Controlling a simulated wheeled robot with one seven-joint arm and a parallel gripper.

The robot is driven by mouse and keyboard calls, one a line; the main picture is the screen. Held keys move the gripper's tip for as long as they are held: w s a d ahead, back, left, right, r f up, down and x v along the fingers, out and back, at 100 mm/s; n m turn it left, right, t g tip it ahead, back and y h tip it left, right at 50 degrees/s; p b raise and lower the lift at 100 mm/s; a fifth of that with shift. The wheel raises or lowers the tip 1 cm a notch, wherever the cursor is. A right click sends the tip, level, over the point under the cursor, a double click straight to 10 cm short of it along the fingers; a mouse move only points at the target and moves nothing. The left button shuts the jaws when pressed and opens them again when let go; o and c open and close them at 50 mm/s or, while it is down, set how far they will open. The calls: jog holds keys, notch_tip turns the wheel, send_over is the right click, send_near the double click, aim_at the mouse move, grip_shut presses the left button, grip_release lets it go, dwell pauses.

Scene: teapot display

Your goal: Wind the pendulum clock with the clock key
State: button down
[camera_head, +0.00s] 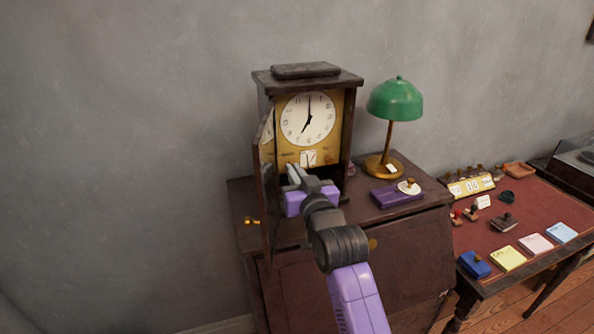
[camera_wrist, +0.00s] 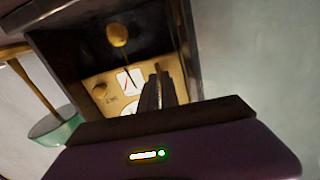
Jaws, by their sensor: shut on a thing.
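The pendulum clock (camera_head: 304,75) stands on the dark desk, with its glass door (camera_head: 265,185) swung open to the left. Its white dial (camera_head: 307,118) is above the gold lower panel. In the wrist view the clock is upside down, showing the round brass pendulum bob (camera_wrist: 117,35) and a small white card (camera_wrist: 129,80). My gripper (camera_head: 293,173) is at the open front of the clock, below the dial. In the wrist view my gripper (camera_wrist: 163,80) is shut, its fingers pointing at the gold panel. The clock key is hidden between or behind the fingers; I cannot tell if it touches the panel.
A green lamp (camera_head: 395,100) stands right of the clock. A purple box (camera_head: 395,194) lies on the desk (camera_head: 385,225) near it. A red-topped table (camera_head: 520,210) with stamps and coloured pads is further right. The open door stands close to the left of my gripper.

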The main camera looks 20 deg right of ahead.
jog(key=m, duration=1.2)
jog(key=m+p, duration=0.1)
jog(key=m, duration=0.6)
jog(key=shift+w+d, duration=0.1)
jog(key=shift+w, duration=0.25)
jog(key=shift+d, duration=0.15)
jog(key=shift+a+r, duration=0.15)
jog(key=shift+a, duration=0.05)
jog(key=c, duration=1.6)
grip_release()
jog(key=shift+f, duration=0.25)
